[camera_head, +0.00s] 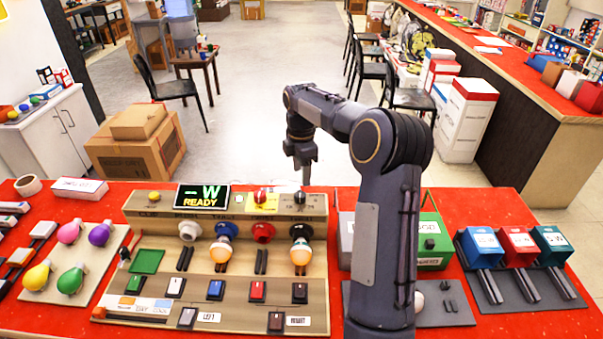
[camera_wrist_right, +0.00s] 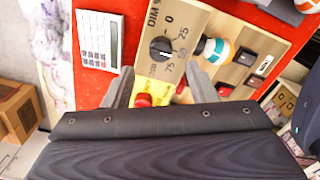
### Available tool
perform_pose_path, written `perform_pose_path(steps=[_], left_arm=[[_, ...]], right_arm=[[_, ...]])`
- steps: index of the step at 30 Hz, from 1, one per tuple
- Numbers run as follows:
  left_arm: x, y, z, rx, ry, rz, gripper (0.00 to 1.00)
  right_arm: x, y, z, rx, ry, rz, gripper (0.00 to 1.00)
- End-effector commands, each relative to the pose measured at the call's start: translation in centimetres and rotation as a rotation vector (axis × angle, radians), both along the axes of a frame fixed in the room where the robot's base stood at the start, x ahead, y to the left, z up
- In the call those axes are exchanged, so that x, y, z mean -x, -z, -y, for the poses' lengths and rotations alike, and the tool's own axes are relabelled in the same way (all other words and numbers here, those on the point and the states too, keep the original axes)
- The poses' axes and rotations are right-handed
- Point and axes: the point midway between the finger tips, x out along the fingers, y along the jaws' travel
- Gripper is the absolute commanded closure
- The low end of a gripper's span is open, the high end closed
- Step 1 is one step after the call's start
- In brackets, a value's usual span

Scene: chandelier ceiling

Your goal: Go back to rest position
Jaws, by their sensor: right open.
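My right arm reaches up and forward over the red table (camera_head: 508,201). Its gripper (camera_head: 306,180) hangs above the back edge of a wooden test board (camera_head: 315,285), near the dial and the red button (camera_head: 260,196). In the right wrist view the two fingers (camera_wrist_right: 162,86) are apart with nothing between them. Beyond them are the dial (camera_wrist_right: 162,48) and a red button (camera_wrist_right: 143,100) on a yellow plate. The board has a display (camera_head: 202,196) reading READY. Lit bulbs sit below its blue (camera_head: 227,230) and black (camera_head: 302,231) sockets. My left gripper is not in view.
Coloured bulbs (camera_head: 70,233) lie on a tray at the left. Blue, red and teal boxes (camera_head: 518,246) stand on the right. A green and grey box is partly behind my arm. A cardboard box (camera_head: 135,150) stands on the floor beyond the table. The floor ahead is open.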

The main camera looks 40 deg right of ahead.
Motion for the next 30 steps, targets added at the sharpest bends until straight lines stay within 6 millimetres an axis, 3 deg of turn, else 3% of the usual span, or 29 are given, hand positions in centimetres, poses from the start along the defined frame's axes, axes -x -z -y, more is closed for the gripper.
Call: perform_pose_path(steps=[11, 16, 20, 24, 30], left_arm=[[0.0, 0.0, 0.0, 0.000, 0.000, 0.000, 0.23], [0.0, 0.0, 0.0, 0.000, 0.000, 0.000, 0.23], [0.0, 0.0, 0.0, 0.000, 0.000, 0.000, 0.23], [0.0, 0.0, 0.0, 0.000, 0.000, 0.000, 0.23], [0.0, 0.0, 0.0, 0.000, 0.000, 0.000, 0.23]], right_arm=[[0.1, -0.1, -0.1, 0.000, 0.004, 0.002, 0.48], [2.0, -2.8, -2.3, -0.019, 0.110, 0.053, 0.48], [6.0, -6.1, -6.2, -0.073, 0.304, 0.128, 0.48], [11.4, -8.1, -10.7, -0.168, 0.553, 0.197, 0.48], [19.8, -7.8, -16.8, -0.354, 0.913, 0.241, 0.48]])
